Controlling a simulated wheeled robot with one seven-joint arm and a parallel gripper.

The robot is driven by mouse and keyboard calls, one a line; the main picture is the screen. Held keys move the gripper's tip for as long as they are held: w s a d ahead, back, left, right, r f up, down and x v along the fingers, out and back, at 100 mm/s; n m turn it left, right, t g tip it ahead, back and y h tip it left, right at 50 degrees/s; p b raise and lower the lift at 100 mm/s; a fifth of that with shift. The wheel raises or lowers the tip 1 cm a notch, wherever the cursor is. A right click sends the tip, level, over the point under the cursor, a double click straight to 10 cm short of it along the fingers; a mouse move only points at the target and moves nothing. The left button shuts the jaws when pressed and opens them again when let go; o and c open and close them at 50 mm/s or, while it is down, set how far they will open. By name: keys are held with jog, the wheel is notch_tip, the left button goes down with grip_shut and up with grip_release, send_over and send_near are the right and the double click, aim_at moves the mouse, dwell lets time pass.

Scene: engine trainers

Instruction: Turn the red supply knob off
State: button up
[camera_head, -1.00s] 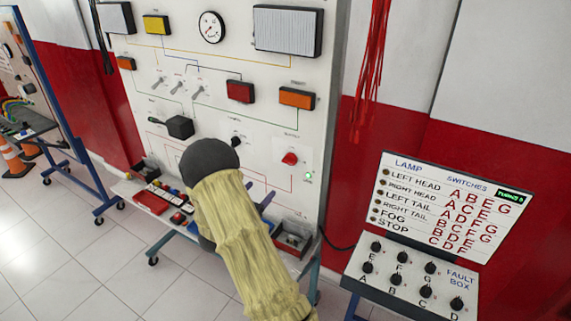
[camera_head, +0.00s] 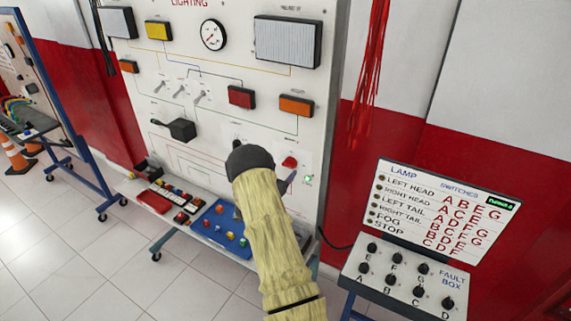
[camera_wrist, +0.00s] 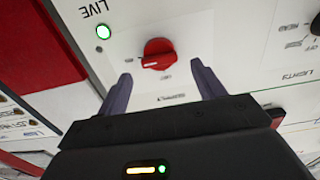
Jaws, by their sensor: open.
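The red supply knob (camera_head: 289,162) sits on the lower right of the white lighting panel (camera_head: 225,110). In the wrist view the red knob (camera_wrist: 158,54) lies ahead of my gripper (camera_wrist: 158,78), between the lines of its two spread fingers. The fingers are open and appear apart from the knob, one on each side. The knob's ridge lies roughly sideways in the wrist view. A green lamp marked LIVE (camera_wrist: 103,32) is lit beside it; it also shows in the head view (camera_head: 308,178). In the head view my arm hides most of the gripper.
A black LIGHTS knob (camera_wrist: 315,27) is at the right in the wrist view. A shelf under the panel holds a blue tray (camera_head: 205,232) with small coloured parts. A fault box (camera_head: 405,283) stands at the right. Red cables (camera_head: 368,75) hang beside the panel.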

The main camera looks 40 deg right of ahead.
aim_at(287, 166)
jog(key=shift+p+x, duration=0.4)
jog(key=shift+x, duration=1.15)
jog(key=shift+c, duration=0.2)
jog(key=c, duration=1)
jog(key=shift+o, duration=0.3)
